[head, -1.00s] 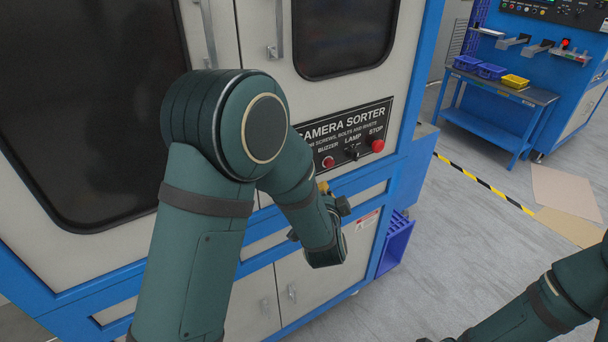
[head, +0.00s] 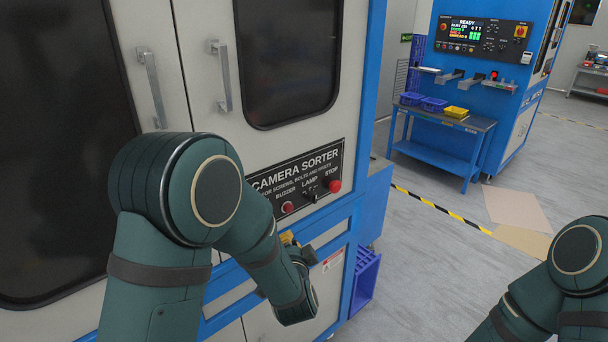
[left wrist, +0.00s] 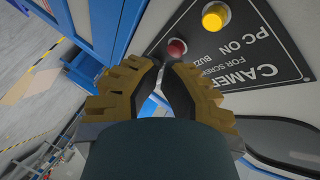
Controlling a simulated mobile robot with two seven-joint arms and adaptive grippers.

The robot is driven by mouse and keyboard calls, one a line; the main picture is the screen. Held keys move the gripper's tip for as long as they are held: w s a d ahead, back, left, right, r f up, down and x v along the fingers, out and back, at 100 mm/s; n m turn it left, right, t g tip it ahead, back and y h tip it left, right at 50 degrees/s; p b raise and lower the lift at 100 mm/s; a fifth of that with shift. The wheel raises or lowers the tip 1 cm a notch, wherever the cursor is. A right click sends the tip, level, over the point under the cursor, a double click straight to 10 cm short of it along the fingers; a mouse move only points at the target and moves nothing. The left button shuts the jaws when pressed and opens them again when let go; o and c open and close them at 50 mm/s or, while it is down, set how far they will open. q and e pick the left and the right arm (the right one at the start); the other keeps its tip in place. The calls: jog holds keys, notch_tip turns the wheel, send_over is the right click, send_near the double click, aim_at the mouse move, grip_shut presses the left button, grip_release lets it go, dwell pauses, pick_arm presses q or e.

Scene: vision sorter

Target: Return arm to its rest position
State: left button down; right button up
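My left arm comes up from the bottom left of the head view and bends down in front of the camera sorter (head: 215,25). My left gripper (head: 288,238) is mostly hidden behind its own wrist, with only a bit of yellow showing below the sorter's button panel (head: 300,172). In the left wrist view my left gripper (left wrist: 162,66) has its yellow-brown fingers curved together, tips meeting, with nothing seen between them. The button panel (left wrist: 240,45) lies beyond the tips. My right arm shows at the lower right of the head view. Its gripper is out of view.
A blue bin (head: 366,280) sits at the sorter's lower right side. A blue bench (head: 440,145) with small blue and yellow trays stands before another machine (head: 480,50). Yellow-black floor tape (head: 440,208) and a cardboard sheet (head: 516,207) lie on otherwise open grey floor.

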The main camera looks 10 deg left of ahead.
pick_arm(q)
jog(key=s+d+f+n+g+h, duration=0.1)
jog(key=s+f+n+g+h, duration=0.15)
jog(key=s+f, duration=0.45)
jog(key=s+f+n+g+h, duration=0.2)
jog(key=f+n+g, duration=0.15)
jog(key=f, duration=0.65)
jog(key=s+d+f+n+g+h, duration=0.1)
jog(key=s+d+f+n+g, duration=0.1)
jog(key=s, duration=0.5)
jog(key=s+d+f+n+g+h, duration=0.1)
jog(key=s+f+n+g+h, duration=0.1)
jog(key=s+f+g, duration=0.3)
jog(key=shift+s+d+n, duration=0.35)
jog(key=shift+s+n, duration=0.05)
jog(key=shift+s, duration=0.85)
